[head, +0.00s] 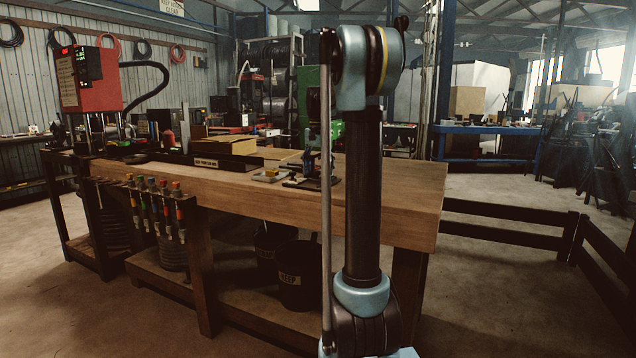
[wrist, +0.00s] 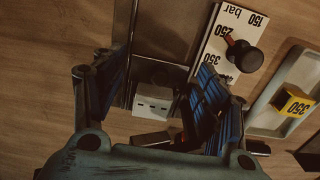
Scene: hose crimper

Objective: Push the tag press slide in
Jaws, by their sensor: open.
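In the wrist view my gripper (wrist: 160,88) is open, with its two blue-padded fingers spread apart. A pale grey block (wrist: 153,98) shows between the fingers, at the near end of a dark metal press body (wrist: 170,35). I cannot tell for certain whether this block is the press slide. No contact between the fingers and the block is clear. A white scale plate (wrist: 232,35) marked in bar, with a black knob (wrist: 244,56), lies right of the press. In the head view a small blue-grey shape stands at the press spot; my arm hides part of that area.
A pale tray (wrist: 268,118) holding a yellow cube (wrist: 294,102) marked 350 lies to the right. The wooden bench (head: 400,205) has a red machine (head: 85,78) at its far left and a dark labelled rail (head: 225,163). Bare wood shows left of my gripper.

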